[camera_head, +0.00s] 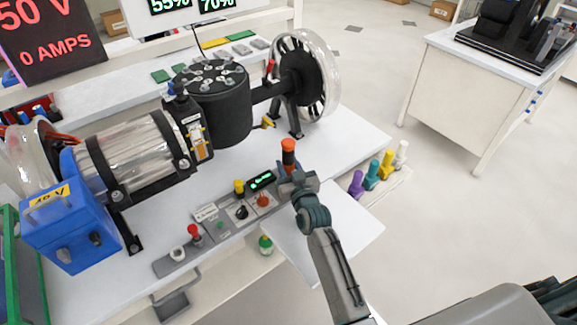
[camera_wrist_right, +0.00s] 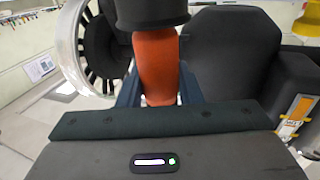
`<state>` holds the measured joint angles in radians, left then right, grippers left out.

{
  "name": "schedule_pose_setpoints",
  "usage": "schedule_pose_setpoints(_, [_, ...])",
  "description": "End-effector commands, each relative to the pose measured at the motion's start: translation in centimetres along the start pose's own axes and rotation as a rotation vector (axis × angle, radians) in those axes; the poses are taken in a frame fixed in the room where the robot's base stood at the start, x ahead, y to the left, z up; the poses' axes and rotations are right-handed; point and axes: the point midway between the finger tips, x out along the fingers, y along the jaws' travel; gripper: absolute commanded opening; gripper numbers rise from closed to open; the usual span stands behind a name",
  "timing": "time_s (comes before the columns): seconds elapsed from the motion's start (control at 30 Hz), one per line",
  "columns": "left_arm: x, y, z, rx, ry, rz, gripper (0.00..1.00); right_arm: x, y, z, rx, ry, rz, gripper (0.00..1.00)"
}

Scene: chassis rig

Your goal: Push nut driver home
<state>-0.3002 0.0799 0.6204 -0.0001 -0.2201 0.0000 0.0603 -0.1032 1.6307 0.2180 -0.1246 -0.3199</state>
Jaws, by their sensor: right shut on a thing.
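An orange nut driver (camera_head: 288,152) with a dark band or cap stands upright in my right gripper (camera_head: 291,180), above the front of the white bench. In the right wrist view its orange handle (camera_wrist_right: 155,68) sits between the two blue-grey fingers, with a black part above it. My right gripper is shut on it. The driver's lower end is hidden by the gripper. My left gripper is not in view.
Purple, teal, yellow and white handled tools (camera_head: 371,178) stand in a row to the right. A control panel (camera_head: 241,205) with knobs lies left of my gripper. A motor rig (camera_head: 139,155) with a clear-rimmed wheel (camera_head: 322,80) fills the bench behind. A white sheet (camera_head: 345,235) lies below my wrist.

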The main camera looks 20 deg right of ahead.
Motion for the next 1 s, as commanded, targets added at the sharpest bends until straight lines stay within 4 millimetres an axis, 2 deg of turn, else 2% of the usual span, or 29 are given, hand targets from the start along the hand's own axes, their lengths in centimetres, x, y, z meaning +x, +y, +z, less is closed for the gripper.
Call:
schedule_pose_setpoints(0.37, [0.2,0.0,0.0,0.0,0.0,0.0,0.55,0.0,0.0,0.2,0.0,0.0,0.0,0.09])
schedule_pose_setpoints(0.4, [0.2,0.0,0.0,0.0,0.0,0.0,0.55,0.0,0.0,0.2,0.0,-0.001,0.0,0.38])
schedule_pose_setpoints(0.5, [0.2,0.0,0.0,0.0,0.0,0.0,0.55,0.0,0.0,0.2,0.0,-0.001,0.0,0.57])
schedule_pose_setpoints(0.93, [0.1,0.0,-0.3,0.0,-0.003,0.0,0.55,-0.1,0.0,0.4,0.0,-0.003,0.0,0.57])
schedule_pose_setpoints(1.0, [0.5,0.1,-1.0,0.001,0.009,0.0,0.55,-1.4,0.0,0.6,0.001,-0.003,0.0,0.57])
